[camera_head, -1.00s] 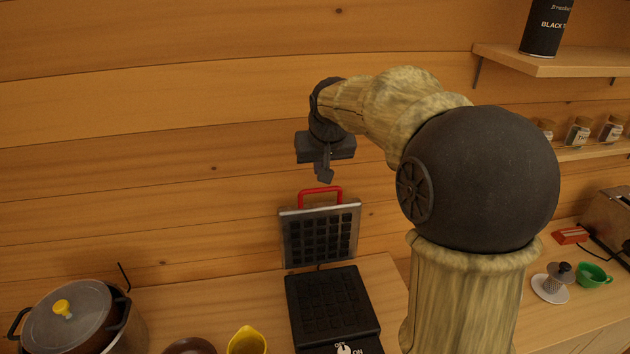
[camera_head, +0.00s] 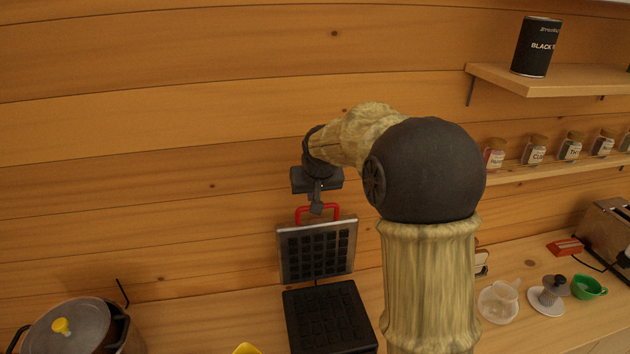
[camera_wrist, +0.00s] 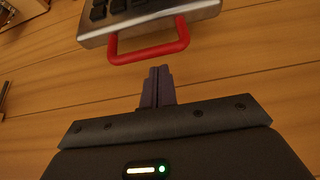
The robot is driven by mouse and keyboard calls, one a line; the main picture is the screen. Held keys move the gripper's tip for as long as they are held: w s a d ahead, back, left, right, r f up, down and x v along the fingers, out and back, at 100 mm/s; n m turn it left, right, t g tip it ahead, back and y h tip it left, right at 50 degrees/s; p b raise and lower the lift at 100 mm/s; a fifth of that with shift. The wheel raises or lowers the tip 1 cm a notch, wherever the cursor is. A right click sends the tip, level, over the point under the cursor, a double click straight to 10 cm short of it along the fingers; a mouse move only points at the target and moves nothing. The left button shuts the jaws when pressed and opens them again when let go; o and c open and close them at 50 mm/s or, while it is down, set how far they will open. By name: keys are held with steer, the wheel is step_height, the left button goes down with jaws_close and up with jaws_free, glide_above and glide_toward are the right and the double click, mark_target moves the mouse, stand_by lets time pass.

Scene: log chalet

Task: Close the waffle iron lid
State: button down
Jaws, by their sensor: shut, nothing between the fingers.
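The waffle iron (camera_head: 330,318) stands on the counter with its lid (camera_head: 316,250) raised upright near the wooden wall. A red handle (camera_head: 318,212) sits on the lid's top edge. My gripper (camera_head: 317,207) is at the handle in the head view, pointing down with its fingers together. In the wrist view, the fingertips (camera_wrist: 159,72) are shut and empty, just short of the red handle (camera_wrist: 150,45), with a small gap showing in the picture. The lid (camera_wrist: 140,15) is at the top of that view, partly cut off.
A lidded pot (camera_head: 75,330) stands at the left, with a yellow item (camera_head: 247,349) beside the iron. At right are a glass cup (camera_head: 500,300), a green cup (camera_head: 588,287) and a toaster (camera_head: 608,230). Shelves (camera_head: 550,80) hold a black tin (camera_head: 536,47) and jars.

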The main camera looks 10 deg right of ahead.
steer(key=shift+x, duration=1.25)
steer(key=shift+s+d+f, duration=0.1)
